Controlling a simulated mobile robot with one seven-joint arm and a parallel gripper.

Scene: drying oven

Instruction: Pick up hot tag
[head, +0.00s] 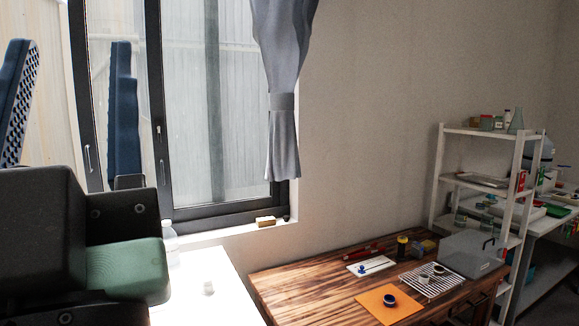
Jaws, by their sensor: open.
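No piece in the head view can be made out for certain as the hot tag. A flat orange sheet (377,308) lies at the front of the wooden table, with a small dark blue round dish (389,300) on it. A white card (382,262) lies farther back, with a small blue item (362,268) on it. Any writing is too small to read. My gripper is not in view.
A wire rack (414,289) holding small round cups and a grey box (468,257) stand at the right of the wooden table (290,289). A dark and green bulky shape (120,265) fills the left foreground. A white shelf (440,180) stands behind.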

